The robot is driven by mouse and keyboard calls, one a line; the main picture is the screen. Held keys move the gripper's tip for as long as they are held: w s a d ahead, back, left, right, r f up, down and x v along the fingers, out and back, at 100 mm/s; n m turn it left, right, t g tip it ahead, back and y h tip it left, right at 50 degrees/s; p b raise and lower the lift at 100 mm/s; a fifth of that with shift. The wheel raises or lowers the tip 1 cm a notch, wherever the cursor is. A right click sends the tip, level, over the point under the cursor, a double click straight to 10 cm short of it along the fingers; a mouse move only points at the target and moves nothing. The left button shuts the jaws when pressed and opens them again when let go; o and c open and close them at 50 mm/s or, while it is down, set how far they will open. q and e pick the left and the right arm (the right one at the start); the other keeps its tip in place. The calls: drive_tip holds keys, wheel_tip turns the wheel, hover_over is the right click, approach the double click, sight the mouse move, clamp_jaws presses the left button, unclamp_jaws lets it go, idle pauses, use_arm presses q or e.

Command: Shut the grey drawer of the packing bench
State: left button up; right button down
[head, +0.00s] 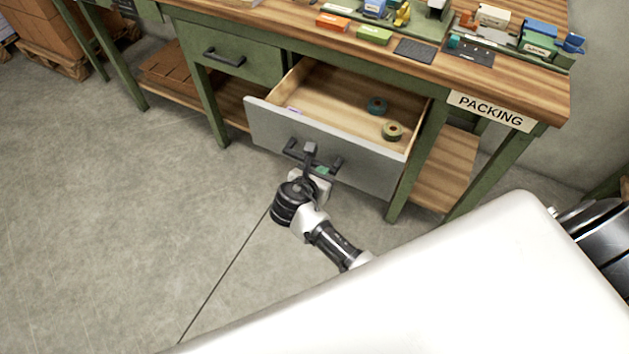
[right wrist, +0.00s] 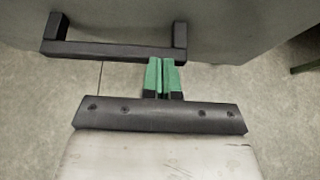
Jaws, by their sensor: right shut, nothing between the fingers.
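The grey drawer (head: 270,125) of the packing bench (head: 455,85) stands pulled well out, its wooden inside showing. Its dark bar handle (head: 291,146) is on the front face; the handle also shows in the right wrist view (right wrist: 100,50). My right gripper (head: 322,170) is at the handle, in front of the drawer face. In the right wrist view its green fingertips (right wrist: 163,64) are together and empty, at the lower edge of the handle bar, right of its middle. I cannot tell whether they touch it. My left gripper is not in view.
A teal roll (head: 377,104) and an olive roll (head: 392,131) lie in the drawer. A green drawer (head: 230,55) to its left is shut. Boxes and small items crowd the bench top. The concrete floor (head: 130,200) before the bench is clear on the left.

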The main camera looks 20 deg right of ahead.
drive_tip(key=w+d, duration=0.2)
drive_tip(key=d, duration=0.1)
drive_tip(key=w+d+p, duration=0.1)
drive_tip(key=w+d, duration=0.4)
drive_tip(key=d, duration=0.1)
drive_tip(key=shift+w+d+r, duration=0.1)
drive_tip(key=shift+w+d, duration=0.1)
drive_tip(key=shift+d, duration=0.05)
drive_tip(key=w+d, duration=0.2)
drive_tip(key=d, duration=0.1)
drive_tip(key=w+d+b, duration=0.1)
drive_tip(key=w+d, duration=0.1)
drive_tip(key=d, duration=0.1)
drive_tip(key=w+d+b, duration=0.1)
drive_tip(key=w+d, duration=0.2)
drive_tip(key=shift+f, duration=0.2)
drive_tip(key=shift+w+d, duration=0.2)
drive_tip(key=shift+d+r, duration=0.2)
drive_tip(key=shift+r, duration=0.15)
